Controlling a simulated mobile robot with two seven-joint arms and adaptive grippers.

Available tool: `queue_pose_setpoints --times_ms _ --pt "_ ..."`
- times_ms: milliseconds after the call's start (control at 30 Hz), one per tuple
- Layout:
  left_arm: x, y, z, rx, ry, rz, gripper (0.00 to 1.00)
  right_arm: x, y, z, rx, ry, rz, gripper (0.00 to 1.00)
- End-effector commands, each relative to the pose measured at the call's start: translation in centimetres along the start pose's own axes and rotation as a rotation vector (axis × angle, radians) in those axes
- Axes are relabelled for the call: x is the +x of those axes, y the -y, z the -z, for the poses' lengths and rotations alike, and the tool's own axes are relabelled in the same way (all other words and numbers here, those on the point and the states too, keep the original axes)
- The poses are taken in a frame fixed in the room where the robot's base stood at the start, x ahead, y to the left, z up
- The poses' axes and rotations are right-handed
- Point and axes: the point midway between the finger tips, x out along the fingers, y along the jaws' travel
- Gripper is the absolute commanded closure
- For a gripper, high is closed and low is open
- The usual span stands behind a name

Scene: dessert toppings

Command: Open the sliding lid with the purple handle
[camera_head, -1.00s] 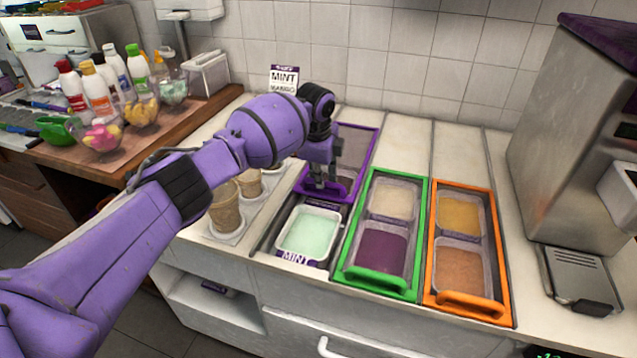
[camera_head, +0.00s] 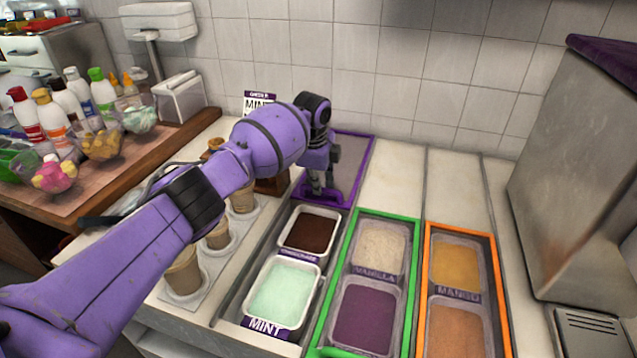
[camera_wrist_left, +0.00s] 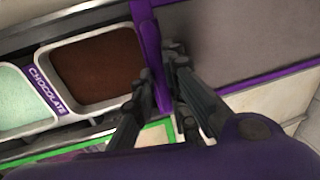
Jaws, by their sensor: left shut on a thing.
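The sliding lid (camera_head: 352,150) has a purple frame and a see-through grey panel, and it sits toward the wall at the back of its lane. Its purple handle (camera_head: 343,198) is at the lid's front edge. My left gripper (camera_head: 318,190) is shut on the handle; the wrist view shows its dark fingers (camera_wrist_left: 160,92) around the purple bar (camera_wrist_left: 148,45). In front of the lid, a chocolate tub (camera_head: 312,232) and a mint tub (camera_head: 284,291) lie uncovered. My right gripper is not in view.
Green-framed (camera_head: 351,225) and orange-framed (camera_head: 461,228) lids cover the lanes to the right. Paper cups (camera_head: 183,272) stand in a holder to the left. Bottles and topping bowls (camera_head: 103,143) are farther left. A metal machine (camera_head: 590,180) stands at right.

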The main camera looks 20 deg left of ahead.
Motion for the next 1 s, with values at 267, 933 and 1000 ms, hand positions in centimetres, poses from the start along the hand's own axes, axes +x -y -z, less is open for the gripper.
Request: queue_pose_setpoints --times_ms 267,933,1000 --pt "0.0 0.0 0.1 0.000 -0.001 -0.001 0.77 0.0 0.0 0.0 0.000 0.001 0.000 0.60" --pt "-4.3 0.1 0.0 0.001 -0.001 0.004 0.69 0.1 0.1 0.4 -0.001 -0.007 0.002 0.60" --pt "-5.9 0.1 0.0 0.002 0.000 0.004 0.69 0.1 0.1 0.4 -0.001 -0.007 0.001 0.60"
